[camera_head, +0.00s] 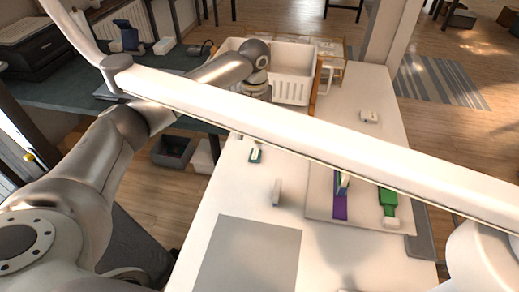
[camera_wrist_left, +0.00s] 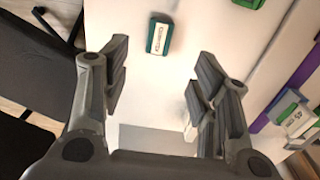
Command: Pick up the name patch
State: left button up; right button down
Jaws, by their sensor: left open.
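A small green block with a white lettered face (camera_wrist_left: 160,36), which looks like the name patch, lies on the white table in the left wrist view. It also shows in the head view (camera_head: 255,154), left of the table's middle. My left gripper (camera_wrist_left: 160,62) is open, with nothing between its fingers. The patch lies beyond the fingertips, apart from them. In the head view the left fingers are hidden behind a long white bar. My right gripper is not in view.
A grey mat (camera_head: 250,258) lies at the front of the table, with a small pale piece (camera_head: 277,191) behind it. A board to the right holds purple (camera_head: 340,207) and green (camera_head: 388,198) strips. A white basket (camera_head: 292,73) stands behind.

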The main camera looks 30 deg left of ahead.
aim_at(255, 155)
pick_arm(q)
jog(key=f, duration=0.2)
jog(key=shift+s+f, duration=0.25)
jog(key=shift+f, duration=0.45)
notch_tip(255, 155, down, 5)
jog(key=shift+p, duration=0.4)
jog(key=shift+f, duration=0.3)
jog(key=c, duration=0.8)
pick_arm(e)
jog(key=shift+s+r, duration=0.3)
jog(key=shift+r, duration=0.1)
